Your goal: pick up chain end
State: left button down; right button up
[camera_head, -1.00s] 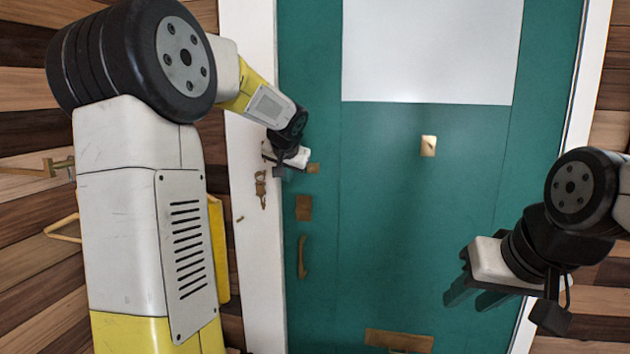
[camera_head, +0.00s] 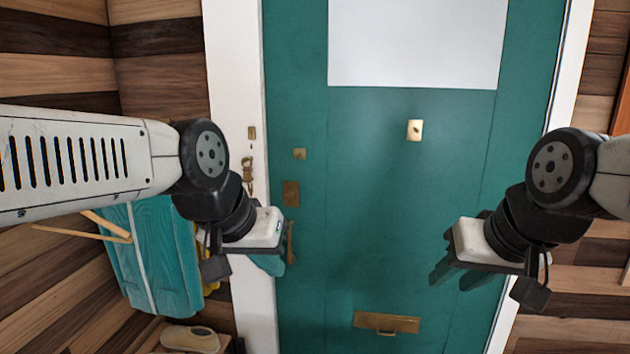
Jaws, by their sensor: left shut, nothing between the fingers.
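The brass door chain (camera_head: 247,175) hangs on the white door frame, left of the teal door (camera_head: 380,200). Its links are too small to make out clearly. A small brass plate (camera_head: 252,132) is on the frame above it, and a small brass fitting (camera_head: 299,153) is on the door to its right. My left gripper (camera_head: 268,265) is shut and empty, below and slightly right of the chain and apart from it in the picture. It partly covers the curved door handle (camera_head: 290,242). My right gripper (camera_head: 457,280) is open and empty in front of the door's lower right part.
A brass plate (camera_head: 291,193) sits above the handle. A letter slot (camera_head: 386,322) is low on the door. The door's middle is clear.

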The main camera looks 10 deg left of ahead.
aim_at(247, 175)
jog(key=i+l, duration=0.1)
jog(key=i, duration=0.25)
jog(key=u, duration=0.4)
jog(key=i+u, duration=0.15)
jog(key=u, duration=0.3)
jog(key=l+u, duration=0.1)
jog(key=u, duration=0.3)
jog(key=i+l+u, duration=0.1)
jog(key=u, duration=0.3)
